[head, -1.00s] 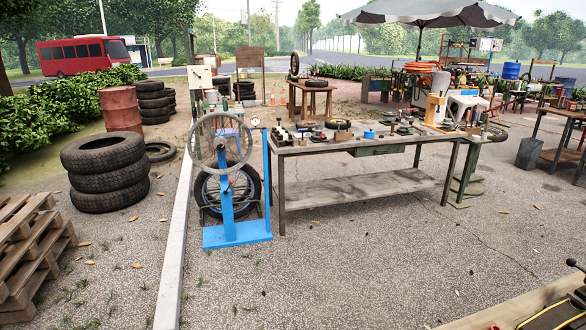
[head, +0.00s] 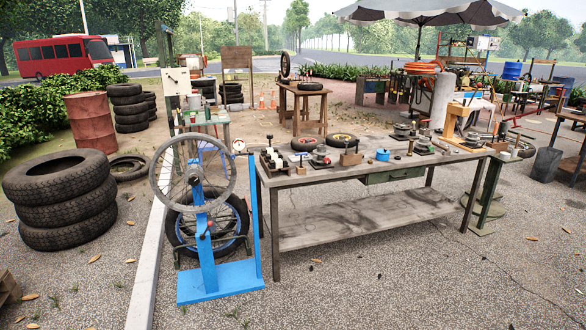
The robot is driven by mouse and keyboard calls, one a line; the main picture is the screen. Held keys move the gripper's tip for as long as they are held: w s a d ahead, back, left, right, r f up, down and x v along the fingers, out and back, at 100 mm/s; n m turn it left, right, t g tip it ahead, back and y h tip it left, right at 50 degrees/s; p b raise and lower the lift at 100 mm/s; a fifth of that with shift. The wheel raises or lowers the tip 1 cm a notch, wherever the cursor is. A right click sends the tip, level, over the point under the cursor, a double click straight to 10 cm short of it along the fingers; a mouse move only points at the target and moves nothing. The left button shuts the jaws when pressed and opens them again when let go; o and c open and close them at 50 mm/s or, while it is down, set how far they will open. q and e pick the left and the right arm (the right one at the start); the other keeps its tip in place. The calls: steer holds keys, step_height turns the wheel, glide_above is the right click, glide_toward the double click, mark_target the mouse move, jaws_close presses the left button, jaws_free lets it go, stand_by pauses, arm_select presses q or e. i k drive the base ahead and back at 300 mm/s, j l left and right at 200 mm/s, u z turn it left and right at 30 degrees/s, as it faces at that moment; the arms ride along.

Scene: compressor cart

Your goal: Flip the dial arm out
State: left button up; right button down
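A small round dial with a white face and red rim (head: 239,145) sits at the top of a blue upright post (head: 258,215) on the wheel stand. The stand's blue base plate (head: 222,281) rests on the pavement. A spoked wheel (head: 160,182) is mounted upright on the stand's central blue column (head: 206,250), to the left of the dial. The dial's arm is too small to make out clearly. Neither of my grippers is in view.
A workbench (head: 300,180) with tools and small parts stands right of the stand. Stacked tyres (head: 62,205) stand at the left, with a rusty drum (head: 90,125) behind. A pale kerb (head: 148,280) runs along the stand's left. Open pavement lies in front.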

mark_target(236, 143)
steer(key=i+l+u, duration=0.1)
steer(key=i, duration=0.45)
steer(key=i+l+u, duration=0.1)
steer(key=i, duration=0.45)
steer(key=i+l+u, duration=0.15)
steer(key=i+l, duration=0.15)
steer(key=i, duration=0.25)
steer(key=i+l+u, duration=0.25)
steer(key=u, duration=0.2)
steer(key=i+l+u, duration=0.25)
steer(key=u, duration=0.2)
steer(key=i+l+u, duration=0.15)
steer(key=l+u, duration=1.15)
steer(key=l, duration=0.35)
steer(key=k+l+u, duration=0.1)
steer(key=l+u, duration=0.25)
steer(key=l, duration=0.35)
